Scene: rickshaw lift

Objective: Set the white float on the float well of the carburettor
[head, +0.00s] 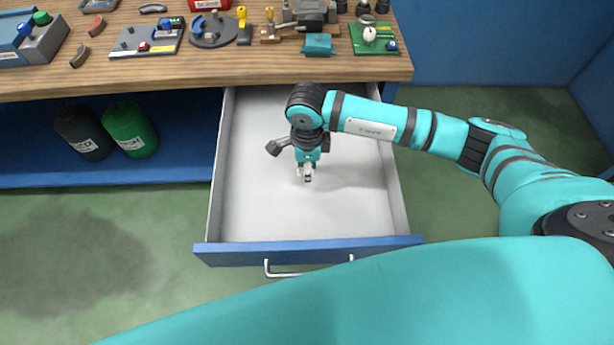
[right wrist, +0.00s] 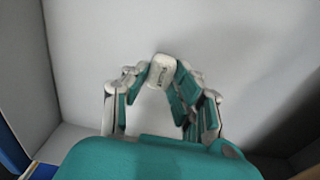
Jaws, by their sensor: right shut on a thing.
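My right gripper (head: 306,176) is low inside the open drawer, pointing down. In the right wrist view its fingers (right wrist: 161,80) are closed on a small white piece with dark lettering, which looks like the white float (right wrist: 162,69). In the head view the float is too small to tell from the fingertips. A dark grey metal assembly (head: 312,12) on the bench's back edge may be the carburettor; its float well cannot be made out. My left gripper is not in view.
The drawer (head: 250,205) is pulled out and otherwise looks empty; its walls surround my gripper. The wooden bench top (head: 200,73) carries a green board (head: 385,47), a teal block (head: 318,44), a yellow bottle (head: 243,24) and a grey board (head: 130,50). The bench's front strip is clear.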

